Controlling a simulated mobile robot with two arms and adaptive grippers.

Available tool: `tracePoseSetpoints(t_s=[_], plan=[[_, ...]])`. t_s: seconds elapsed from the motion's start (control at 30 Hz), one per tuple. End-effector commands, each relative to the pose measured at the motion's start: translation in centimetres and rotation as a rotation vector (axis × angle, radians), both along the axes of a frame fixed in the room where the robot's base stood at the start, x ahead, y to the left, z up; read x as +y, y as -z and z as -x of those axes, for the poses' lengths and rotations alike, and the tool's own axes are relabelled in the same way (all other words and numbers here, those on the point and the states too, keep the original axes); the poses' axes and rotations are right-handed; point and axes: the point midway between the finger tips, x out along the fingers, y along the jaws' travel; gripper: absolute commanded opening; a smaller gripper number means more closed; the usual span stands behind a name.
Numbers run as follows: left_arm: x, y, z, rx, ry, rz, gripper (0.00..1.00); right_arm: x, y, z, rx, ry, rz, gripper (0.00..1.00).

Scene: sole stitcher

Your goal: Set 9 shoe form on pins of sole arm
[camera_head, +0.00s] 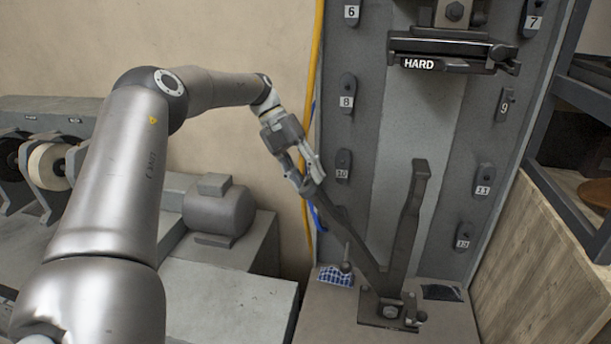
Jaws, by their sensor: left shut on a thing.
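The sole arm is a dark stand with two bars, one slanting left (353,240) and one nearly upright (405,220), rising from a bolted base. My left gripper (311,178) is at the upper end of the slanted bar, shut on a small dark piece. I cannot tell whether this piece is a shoe form or the bar's own end. The pins cannot be made out. The place marked 9 (504,105) on the panel's right side shows a narrower, more angular shape than its neighbours. My right gripper is not in view.
Dark numbered forms line the panel, such as 8 (347,97) and 11 (483,181). A bracket marked HARD (440,63) juts out above. A blue checked cloth (336,276) lies left of the base. A motor (218,208) stands further left.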

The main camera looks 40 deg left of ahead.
Motion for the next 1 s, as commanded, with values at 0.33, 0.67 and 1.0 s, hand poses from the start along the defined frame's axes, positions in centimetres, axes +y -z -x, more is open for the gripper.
tracePoseSetpoints(t_s=[0.33, 0.67, 1.0], plan=[[-0.08, -0.09, -0.07, -0.003, 0.001, 0.001, 0.00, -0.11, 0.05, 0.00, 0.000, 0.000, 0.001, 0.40], [-0.05, -0.02, -0.05, -0.002, 0.000, 0.000, 0.61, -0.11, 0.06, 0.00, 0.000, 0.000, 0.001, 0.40], [0.63, -0.80, 0.00, -0.002, -0.002, -0.002, 0.61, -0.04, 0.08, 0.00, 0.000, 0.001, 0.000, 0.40]])
